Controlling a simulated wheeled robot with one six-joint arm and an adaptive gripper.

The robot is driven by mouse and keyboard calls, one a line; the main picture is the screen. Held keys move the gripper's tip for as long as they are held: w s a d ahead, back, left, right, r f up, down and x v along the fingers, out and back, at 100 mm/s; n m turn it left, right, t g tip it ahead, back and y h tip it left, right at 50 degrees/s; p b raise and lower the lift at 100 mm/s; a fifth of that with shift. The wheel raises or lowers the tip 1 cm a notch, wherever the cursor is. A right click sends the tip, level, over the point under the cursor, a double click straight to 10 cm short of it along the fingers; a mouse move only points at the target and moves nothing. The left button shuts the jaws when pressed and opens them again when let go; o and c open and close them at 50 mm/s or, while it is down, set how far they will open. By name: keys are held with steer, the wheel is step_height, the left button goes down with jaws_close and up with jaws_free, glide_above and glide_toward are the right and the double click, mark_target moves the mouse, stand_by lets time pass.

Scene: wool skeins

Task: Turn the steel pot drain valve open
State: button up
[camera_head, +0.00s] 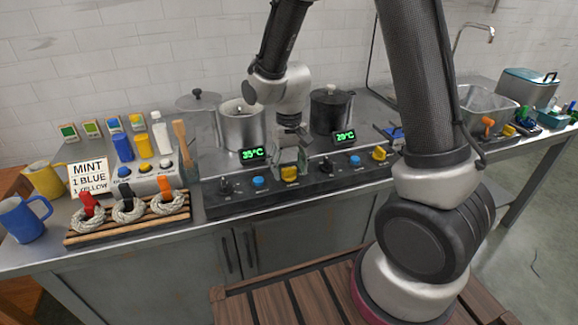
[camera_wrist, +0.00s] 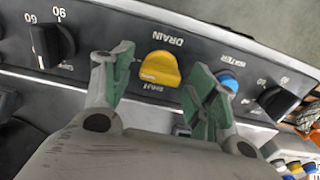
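The drain valve is a yellow knob (camera_head: 290,174) on the front control panel below the steel pot (camera_head: 240,126). In the wrist view the yellow knob (camera_wrist: 160,68) sits between my fingertips, with DRAIN printed on one side and SHUT on the other. My gripper (camera_head: 289,160) is just above the panel at this knob. In the wrist view my gripper (camera_wrist: 158,66) is open, its green pads on either side of the knob with gaps showing. Whether the fingertips reach down around the knob is not clear.
A blue WATER knob (camera_wrist: 228,80) is close by my right-hand finger, with a black dial (camera_wrist: 52,46) on the other side. A second yellow knob (camera_head: 379,153) is near the dark pot (camera_head: 330,108). Wool skeins (camera_head: 128,209) lie on a wooden rack to the left.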

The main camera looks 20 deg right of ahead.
mark_target(289, 168)
step_height(289, 168, up, 12)
stand_by(0.7)
steer(key=s+d+r+t, duration=0.2)
steer(key=s+d+r, duration=0.3)
steer(key=s+d, duration=0.2)
steer(key=s+d+r+t, duration=0.2)
steer(key=s+d+r, duration=0.4)
steer(key=s, duration=0.6)
steer(key=shift+d+r, duration=0.2)
steer(key=shift+d, duration=0.7)
